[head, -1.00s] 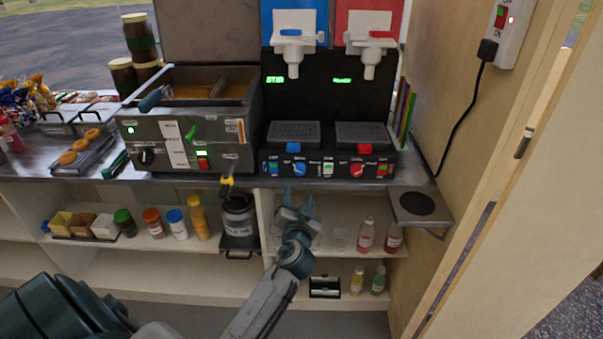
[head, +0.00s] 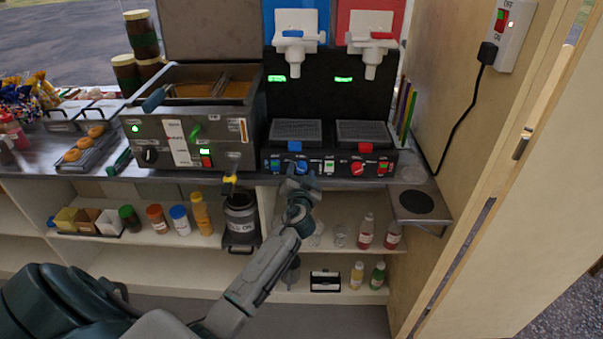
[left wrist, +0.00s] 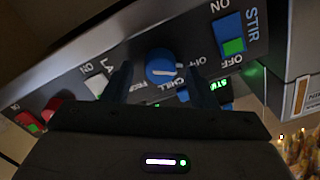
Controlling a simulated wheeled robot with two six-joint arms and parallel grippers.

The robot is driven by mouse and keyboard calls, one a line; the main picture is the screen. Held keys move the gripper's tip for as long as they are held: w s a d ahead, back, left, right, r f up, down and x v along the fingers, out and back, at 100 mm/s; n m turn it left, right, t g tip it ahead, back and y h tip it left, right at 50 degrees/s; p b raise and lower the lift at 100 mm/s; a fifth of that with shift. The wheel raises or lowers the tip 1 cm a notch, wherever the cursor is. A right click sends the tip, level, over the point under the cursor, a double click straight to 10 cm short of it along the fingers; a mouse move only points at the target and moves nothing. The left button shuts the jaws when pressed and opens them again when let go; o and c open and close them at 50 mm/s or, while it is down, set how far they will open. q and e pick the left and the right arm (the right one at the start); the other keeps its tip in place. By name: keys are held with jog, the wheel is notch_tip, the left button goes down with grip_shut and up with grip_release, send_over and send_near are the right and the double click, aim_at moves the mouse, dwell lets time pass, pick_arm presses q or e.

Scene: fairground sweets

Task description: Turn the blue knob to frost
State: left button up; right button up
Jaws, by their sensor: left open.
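The blue knob (head: 301,168) is on the front panel of the black slush machine (head: 331,160), under its left, blue side. In the left wrist view the blue knob (left wrist: 163,68) shows a white pointer line, with labels around it reading in part "CHILL", "OFF" and another partly hidden word. My left gripper (head: 300,181) is right at the panel, in front of the knob. In the left wrist view the fingers of my left gripper (left wrist: 163,88) are open, one on either side of the knob; contact cannot be told. My right gripper is not in view.
The red knob (head: 358,168) and lit rocker switches sit along the same panel. A green STIR switch (left wrist: 233,38) is near the blue knob. The fryer (head: 220,158) stands to the left. A shelf with bottles (head: 367,230) lies below the counter.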

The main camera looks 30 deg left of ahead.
pick_arm(q)
jog(key=c, duration=0.9)
jog(key=shift+c, duration=0.2)
jog(key=shift+m, duration=0.4)
jog(key=m, duration=0.4)
jog(key=shift+d+f, duration=0.1)
jog(key=m, duration=0.5)
jog(key=shift+p, duration=0.35)
jog(key=m+p, duration=0.1)
jog(key=m, duration=0.4)
jog(key=m+p, duration=0.2)
jog(key=m, duration=0.1)
jog(key=shift+f+m, duration=0.1)
jog(key=shift+m, duration=0.2)
jog(key=m+p, duration=0.2)
jog(key=m, duration=0.3)
jog(key=shift+f, duration=0.15)
jog(key=shift+m, duration=0.3)
